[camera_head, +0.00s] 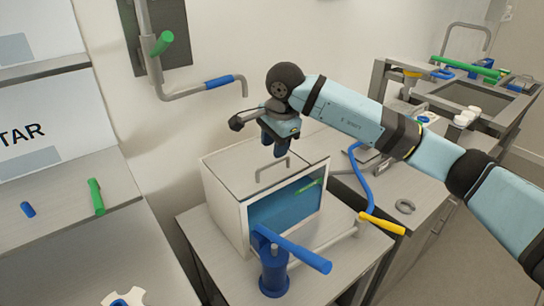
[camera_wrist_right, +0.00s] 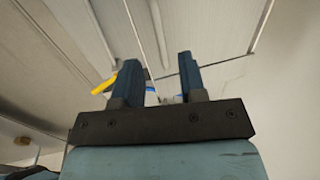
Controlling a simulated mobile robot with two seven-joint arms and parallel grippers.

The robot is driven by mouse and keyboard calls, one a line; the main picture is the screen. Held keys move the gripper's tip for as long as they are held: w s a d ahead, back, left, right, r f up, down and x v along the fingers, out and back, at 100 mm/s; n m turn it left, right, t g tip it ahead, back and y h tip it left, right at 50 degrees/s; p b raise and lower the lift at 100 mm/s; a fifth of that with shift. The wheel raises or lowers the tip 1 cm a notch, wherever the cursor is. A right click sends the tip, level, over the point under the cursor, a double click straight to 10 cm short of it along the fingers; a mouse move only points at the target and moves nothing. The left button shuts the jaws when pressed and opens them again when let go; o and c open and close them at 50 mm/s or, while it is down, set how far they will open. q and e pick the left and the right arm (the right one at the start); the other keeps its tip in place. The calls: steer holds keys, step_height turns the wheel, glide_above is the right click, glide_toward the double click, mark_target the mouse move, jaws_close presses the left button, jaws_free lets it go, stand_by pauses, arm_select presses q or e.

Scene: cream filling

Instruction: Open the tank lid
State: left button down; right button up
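The tank (camera_head: 228,205) is a pale box with a blue-tinted window, standing on a grey table. Its flat lid (camera_head: 236,168) lies on top and looks closed. A thin grey bar handle (camera_head: 272,168) rises from the lid. My right gripper (camera_head: 275,150) points down just above the handle, and I see no contact. In the right wrist view its two dark fingers (camera_wrist_right: 158,82) stand apart with nothing clearly held between them. A grey bar passes beyond them there, but I cannot tell whether it is the handle. My left gripper is not in view.
A blue lever valve (camera_head: 273,270) stands in front of the tank. A yellow-ended handle (camera_head: 382,223) and a curved blue hose (camera_head: 362,180) are at its right. A wall pipe with a blue grip (camera_head: 219,82) is behind it. A shelf with a green-handled item (camera_head: 96,197) is left.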

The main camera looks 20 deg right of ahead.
mark_target(272, 163)
steer(key=f, duration=0.2)
steer(key=w+f, duration=0.1)
steer(key=f, duration=0.2)
steer(key=shift+a, duration=0.2)
jaws_close()
